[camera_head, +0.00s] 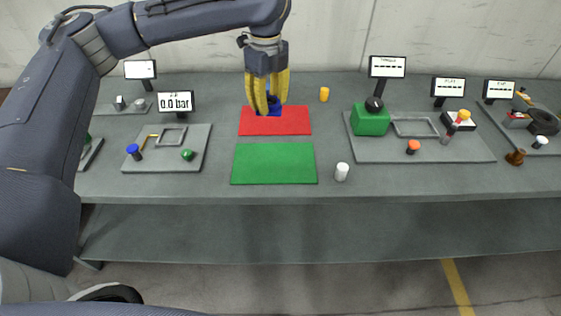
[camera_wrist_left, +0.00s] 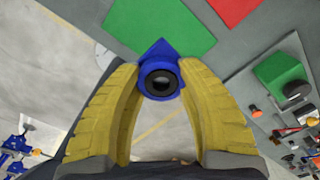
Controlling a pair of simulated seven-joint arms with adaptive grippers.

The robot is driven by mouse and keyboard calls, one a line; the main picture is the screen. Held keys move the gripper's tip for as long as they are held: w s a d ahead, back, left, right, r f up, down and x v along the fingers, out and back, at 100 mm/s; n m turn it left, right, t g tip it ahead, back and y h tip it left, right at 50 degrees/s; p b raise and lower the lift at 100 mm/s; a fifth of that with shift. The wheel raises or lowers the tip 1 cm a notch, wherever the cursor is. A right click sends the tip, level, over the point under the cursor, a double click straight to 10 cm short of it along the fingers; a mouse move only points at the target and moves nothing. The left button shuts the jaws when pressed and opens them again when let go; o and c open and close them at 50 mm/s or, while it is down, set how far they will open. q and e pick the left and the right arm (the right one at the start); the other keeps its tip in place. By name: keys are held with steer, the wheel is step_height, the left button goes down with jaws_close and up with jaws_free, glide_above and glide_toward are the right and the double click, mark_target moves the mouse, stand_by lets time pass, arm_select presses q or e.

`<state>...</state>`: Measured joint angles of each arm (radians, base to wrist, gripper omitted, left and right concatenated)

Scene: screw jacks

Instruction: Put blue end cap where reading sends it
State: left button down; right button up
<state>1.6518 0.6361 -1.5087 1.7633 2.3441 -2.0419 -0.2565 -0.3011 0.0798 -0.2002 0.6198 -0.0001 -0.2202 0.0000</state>
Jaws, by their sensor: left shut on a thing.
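The blue end cap (camera_head: 274,106) is between the yellow fingertips of my left gripper (camera_head: 266,98), which is shut on it. In the left wrist view the cap (camera_wrist_left: 160,78) shows a square blue body and a round dark opening, held between both fingers (camera_wrist_left: 160,85). In the head view it overlaps the red mat (camera_head: 290,127); it appears held in the air. The green mat (camera_head: 274,164) lies in front of the red one, both bare. My right gripper is out of view.
A white cylinder (camera_head: 341,172) stands right of the green mat, an orange one (camera_head: 324,94) behind. A right tray (camera_head: 450,153) carries a green block (camera_head: 370,121) and small parts.

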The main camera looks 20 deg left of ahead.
mark_target(274, 162)
arm_select(q)
steer(key=shift+s+d+n, duration=0.15)
steer(key=shift+d+n, duration=0.25)
steer(key=shift+f, duration=0.15)
step_height(274, 162, down, 20)
steer(key=shift+r, duration=0.15)
stand_by(0.4)
steer(key=c, duration=0.9)
jaws_free()
step_height(274, 162, up, 12)
steer(key=shift+r, duration=0.1)
